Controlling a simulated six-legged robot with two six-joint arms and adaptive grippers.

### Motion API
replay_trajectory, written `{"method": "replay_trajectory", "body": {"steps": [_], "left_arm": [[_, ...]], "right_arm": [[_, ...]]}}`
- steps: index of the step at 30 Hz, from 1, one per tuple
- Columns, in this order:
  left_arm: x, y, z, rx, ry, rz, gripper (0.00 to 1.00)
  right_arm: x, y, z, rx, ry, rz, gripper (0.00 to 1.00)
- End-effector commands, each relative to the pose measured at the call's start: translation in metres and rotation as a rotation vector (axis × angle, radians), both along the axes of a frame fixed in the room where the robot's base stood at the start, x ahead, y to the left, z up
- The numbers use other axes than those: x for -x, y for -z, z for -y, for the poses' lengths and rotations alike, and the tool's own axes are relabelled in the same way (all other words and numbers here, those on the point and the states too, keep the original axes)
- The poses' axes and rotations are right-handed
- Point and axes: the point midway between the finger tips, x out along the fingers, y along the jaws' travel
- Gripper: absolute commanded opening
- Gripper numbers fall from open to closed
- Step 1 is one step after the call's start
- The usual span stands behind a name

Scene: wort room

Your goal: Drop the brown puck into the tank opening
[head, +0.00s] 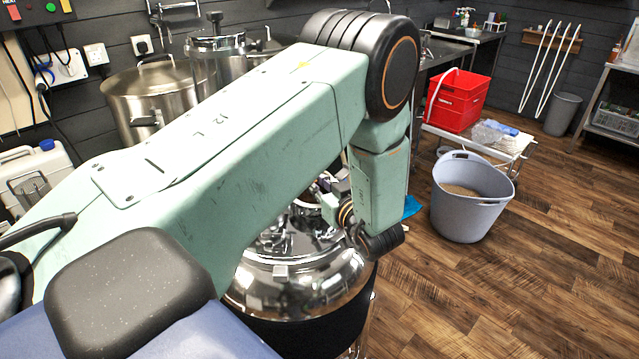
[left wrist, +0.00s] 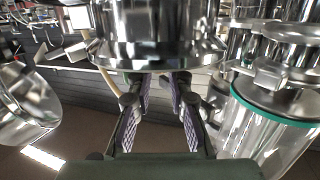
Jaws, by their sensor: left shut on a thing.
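The shiny steel tank (head: 300,285) stands in front of me, below my left arm. Its opening (head: 303,205) is a pale rim at the top, mostly hidden by that arm. My left gripper (head: 326,187) is at this rim, largely behind the arm. In the left wrist view its two purple-padded fingers (left wrist: 159,80) reach up to a shiny steel collar (left wrist: 155,38), which covers their tips. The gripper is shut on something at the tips. The brown puck is not visible; the collar hides whatever is held there. My right gripper is not in view.
Steel pots (head: 160,95) stand behind my arm along the wall. A red crate (head: 458,100) sits on a low white stand at the right. A grey-blue tub (head: 470,215) with grain stands on the floor before it. The wooden floor (head: 560,270) at the right is clear.

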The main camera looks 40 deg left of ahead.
Motion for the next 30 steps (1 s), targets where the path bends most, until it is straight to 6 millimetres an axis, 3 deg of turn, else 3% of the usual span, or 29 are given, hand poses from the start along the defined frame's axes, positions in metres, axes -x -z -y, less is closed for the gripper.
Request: {"method": "replay_trajectory", "body": {"steps": [22,23,30], "left_arm": [[0.0018,-0.0013,0.0048,0.0,0.001,0.0,0.11],[0.0018,-0.0013,0.0048,0.0,0.001,0.0,0.21],[0.0017,-0.0014,0.0049,0.0,0.001,0.0,0.41]], "right_arm": [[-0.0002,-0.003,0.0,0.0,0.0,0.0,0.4],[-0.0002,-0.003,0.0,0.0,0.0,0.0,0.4],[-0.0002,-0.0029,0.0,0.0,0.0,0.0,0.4]]}}
